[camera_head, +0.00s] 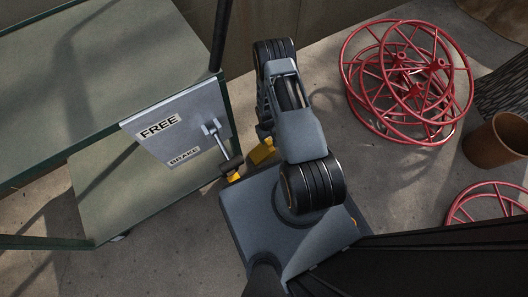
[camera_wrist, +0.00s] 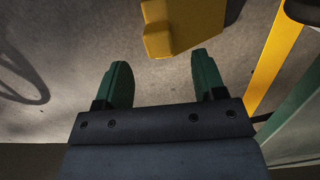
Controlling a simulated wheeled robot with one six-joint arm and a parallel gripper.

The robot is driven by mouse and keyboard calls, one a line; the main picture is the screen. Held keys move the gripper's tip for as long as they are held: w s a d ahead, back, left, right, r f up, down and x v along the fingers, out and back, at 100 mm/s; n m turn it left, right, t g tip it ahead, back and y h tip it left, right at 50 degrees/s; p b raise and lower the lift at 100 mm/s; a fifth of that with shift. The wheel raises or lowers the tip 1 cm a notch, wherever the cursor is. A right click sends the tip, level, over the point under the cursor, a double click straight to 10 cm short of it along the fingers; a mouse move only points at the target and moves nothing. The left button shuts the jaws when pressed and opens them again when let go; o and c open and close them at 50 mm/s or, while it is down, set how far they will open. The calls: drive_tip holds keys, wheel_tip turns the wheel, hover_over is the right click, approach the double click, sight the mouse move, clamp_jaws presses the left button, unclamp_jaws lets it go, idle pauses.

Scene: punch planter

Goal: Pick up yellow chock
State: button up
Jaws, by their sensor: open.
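The yellow chock (camera_head: 262,151) lies on the concrete floor, partly hidden by my arm in the head view. In the wrist view the chock (camera_wrist: 190,24) is a blocky yellow piece with a notched left end, cut off by the top edge. My gripper (camera_wrist: 161,60) is open and empty, its two green fingers apart. The chock is beyond the fingertips, nearer the right finger, and no contact shows. In the head view my arm hides the gripper's fingers.
A green-framed cart (camera_head: 120,195) with a FREE/BRAKE panel (camera_head: 178,130) and a pedal lever (camera_head: 222,150) stands just left of the chock. A yellow bar (camera_wrist: 272,62) is at right in the wrist view. Red wire reels (camera_head: 405,85) and a brown pot (camera_head: 498,137) are to the right.

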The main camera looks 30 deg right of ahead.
sight(269, 142)
drive_tip(key=shift+s+d+f+b, duration=0.1)
drive_tip(key=shift+s+f+b, duration=0.1)
drive_tip(key=shift+f+b, duration=0.9)
drive_tip(key=shift+s+f+b, duration=0.15)
drive_tip(key=shift+f+b, duration=0.45)
drive_tip(key=shift+f, duration=1)
drive_tip(key=shift+r, duration=0.1)
clamp_jaws()
